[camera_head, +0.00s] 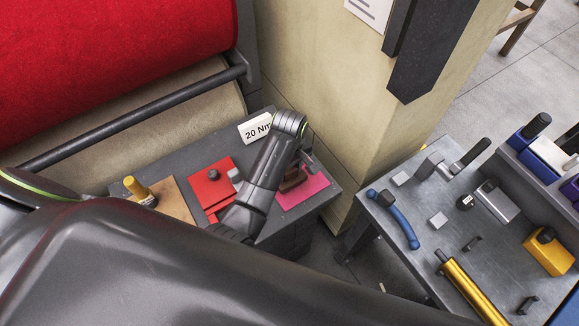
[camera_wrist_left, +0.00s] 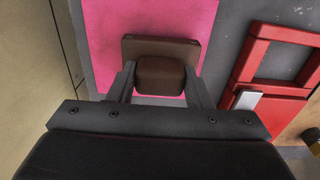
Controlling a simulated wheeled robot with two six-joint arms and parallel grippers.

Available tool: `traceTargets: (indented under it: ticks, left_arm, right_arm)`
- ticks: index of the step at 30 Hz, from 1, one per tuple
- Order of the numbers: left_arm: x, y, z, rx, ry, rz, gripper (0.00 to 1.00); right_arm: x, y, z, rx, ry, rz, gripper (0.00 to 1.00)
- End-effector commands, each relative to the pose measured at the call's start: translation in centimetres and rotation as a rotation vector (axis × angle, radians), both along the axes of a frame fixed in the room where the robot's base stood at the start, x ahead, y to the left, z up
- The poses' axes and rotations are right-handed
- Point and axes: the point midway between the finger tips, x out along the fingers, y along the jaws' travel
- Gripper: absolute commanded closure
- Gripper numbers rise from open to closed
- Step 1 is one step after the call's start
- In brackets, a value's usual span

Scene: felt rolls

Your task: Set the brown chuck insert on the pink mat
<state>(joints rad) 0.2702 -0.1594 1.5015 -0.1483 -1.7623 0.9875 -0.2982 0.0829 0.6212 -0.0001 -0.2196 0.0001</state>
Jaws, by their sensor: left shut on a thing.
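The brown chuck insert (camera_head: 293,181) is a dark brown block with a wider plate, partly hidden behind my left gripper in the head view. In the left wrist view the insert (camera_wrist_left: 160,48) shows between the two fingers. My left gripper (camera_wrist_left: 159,76) is shut on its narrower block. The pink mat (camera_head: 312,191) lies at the right end of the dark grey bench. In the left wrist view the mat (camera_wrist_left: 105,30) is behind the insert. I cannot tell whether the insert touches the mat. My right gripper is not in view.
A red holder (camera_head: 208,183) lies left of the mat, and a tan board (camera_head: 172,201) with a yellow-handled piece is farther left. A white "20 Nm" sign (camera_head: 256,127) stands behind. A beige pillar (camera_head: 330,90) rises close beside. A metal table (camera_head: 455,235) with several tools is at right.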

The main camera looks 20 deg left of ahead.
Motion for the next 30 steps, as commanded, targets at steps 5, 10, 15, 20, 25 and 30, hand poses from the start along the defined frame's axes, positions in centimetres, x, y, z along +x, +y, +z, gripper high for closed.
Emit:
traceTargets:
  ticks: [5,10,15,20,25,30]
  left_arm:
    - [0.0,0.0,0.0,0.001,-0.001,0.0,0.87]
    - [0.0,0.0,-0.1,0.0,0.0,0.0,0.87]
    - [0.0,0.0,-0.3,0.0,0.0,0.0,0.87]
    - [0.0,0.0,-0.6,0.001,-0.001,0.0,0.87]
    - [0.0,0.0,-0.8,0.001,-0.001,0.0,0.87]
    - [0.0,0.0,-0.9,0.001,-0.001,0.0,0.47]
  right_arm:
    - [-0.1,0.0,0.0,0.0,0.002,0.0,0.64]
    - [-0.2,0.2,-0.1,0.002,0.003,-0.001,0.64]
    - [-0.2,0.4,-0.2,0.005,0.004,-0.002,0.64]
    - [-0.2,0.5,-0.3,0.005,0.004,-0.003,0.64]
    - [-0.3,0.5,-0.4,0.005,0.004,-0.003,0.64]
    - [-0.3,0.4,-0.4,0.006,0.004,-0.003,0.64]
